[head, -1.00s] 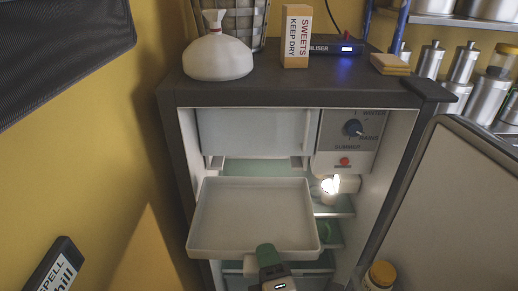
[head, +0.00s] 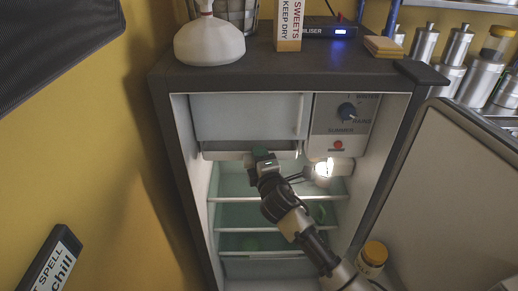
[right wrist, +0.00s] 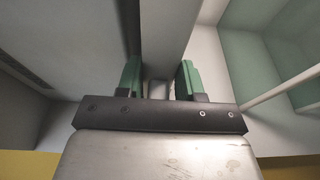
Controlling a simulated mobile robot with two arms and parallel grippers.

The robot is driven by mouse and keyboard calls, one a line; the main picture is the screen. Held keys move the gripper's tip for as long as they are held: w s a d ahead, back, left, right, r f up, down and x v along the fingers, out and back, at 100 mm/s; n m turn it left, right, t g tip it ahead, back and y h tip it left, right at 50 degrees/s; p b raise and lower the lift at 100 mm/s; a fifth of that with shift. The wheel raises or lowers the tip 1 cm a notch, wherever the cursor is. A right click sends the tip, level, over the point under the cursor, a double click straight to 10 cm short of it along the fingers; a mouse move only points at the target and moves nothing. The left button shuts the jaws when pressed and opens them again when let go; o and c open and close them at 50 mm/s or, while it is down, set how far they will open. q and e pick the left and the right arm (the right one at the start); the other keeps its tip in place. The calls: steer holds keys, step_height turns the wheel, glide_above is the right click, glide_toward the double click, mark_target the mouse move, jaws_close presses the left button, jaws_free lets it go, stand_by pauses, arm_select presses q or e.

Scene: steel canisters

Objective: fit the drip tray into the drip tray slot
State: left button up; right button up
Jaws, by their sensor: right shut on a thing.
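The drip tray (head: 225,155) is now a thin pale strip directly under the freezer box (head: 248,118) in the head view, level and mostly hidden below it. The drip tray slot is the gap under that box, and the tray lies in it; how deep it sits I cannot tell. My right gripper (head: 262,156) reaches up into the fridge with its green fingers shut on the tray's front edge. In the right wrist view, the pale edge (right wrist: 166,45) runs between the two green fingers (right wrist: 160,80). My left gripper is not in view.
The fridge door (head: 455,200) stands open on the right. A control panel (head: 340,122) and lit bulb (head: 324,169) are right of the slot. Glass shelves (head: 235,198) lie below.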

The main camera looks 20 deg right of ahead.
steer(key=w+b, duration=0.1)
steer(key=w, duration=0.1)
steer(key=w+d, duration=0.1)
steer(key=w, duration=0.1)
steer(key=shift+w+d+b, duration=0.2)
steer(key=shift+w+b, duration=0.15)
steer(key=shift+w, duration=0.05)
steer(key=shift+w+d+f, duration=0.1)
steer(key=shift+w, duration=0.3)
jaws_close()
steer(key=shift+s+r, duration=0.1)
steer(key=shift+r, duration=0.1)
steer(key=o, duration=0.7)
jaws_free()
steer(key=o, duration=0.4)
steer(key=shift+w+f, duration=0.15)
steer(key=shift+w, duration=0.1)
steer(key=shift+c, duration=0.2)
